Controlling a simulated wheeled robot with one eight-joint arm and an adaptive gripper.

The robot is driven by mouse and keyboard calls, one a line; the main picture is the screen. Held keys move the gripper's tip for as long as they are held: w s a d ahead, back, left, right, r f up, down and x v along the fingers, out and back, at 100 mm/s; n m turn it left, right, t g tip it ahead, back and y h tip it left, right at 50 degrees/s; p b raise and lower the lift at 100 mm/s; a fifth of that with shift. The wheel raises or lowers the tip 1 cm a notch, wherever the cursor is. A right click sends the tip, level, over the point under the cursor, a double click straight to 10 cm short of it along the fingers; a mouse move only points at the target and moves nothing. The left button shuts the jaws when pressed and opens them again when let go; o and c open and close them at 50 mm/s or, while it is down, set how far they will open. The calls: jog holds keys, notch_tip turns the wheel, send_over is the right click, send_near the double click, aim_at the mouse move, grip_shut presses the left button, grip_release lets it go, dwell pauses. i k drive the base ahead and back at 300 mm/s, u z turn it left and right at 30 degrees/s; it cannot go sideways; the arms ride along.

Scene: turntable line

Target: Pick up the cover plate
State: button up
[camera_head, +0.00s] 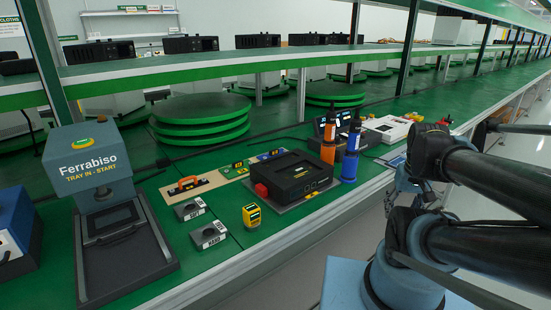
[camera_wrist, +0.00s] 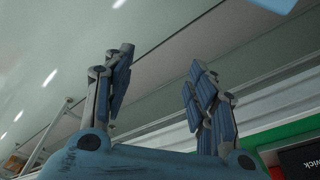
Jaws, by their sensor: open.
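I cannot tell for sure which thing is the cover plate.
A Ferrabiso tray station (camera_head: 95,165) stands at the left. Small grey blocks (camera_head: 208,235) and a yellow device (camera_head: 251,215) lie near the front edge. Orange (camera_head: 328,140) and blue (camera_head: 351,150) bottle-like tools stand upright beside the black unit. A shelf (camera_head: 230,65) overhangs the back.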

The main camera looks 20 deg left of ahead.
aim_at(276, 152)
jog(key=z, duration=0.05)
jog(key=k, duration=0.5)
jog(key=u, duration=0.95)
jog(key=k, duration=1)
jog(key=z, duration=0.3)
jog(key=i, duration=1.2)
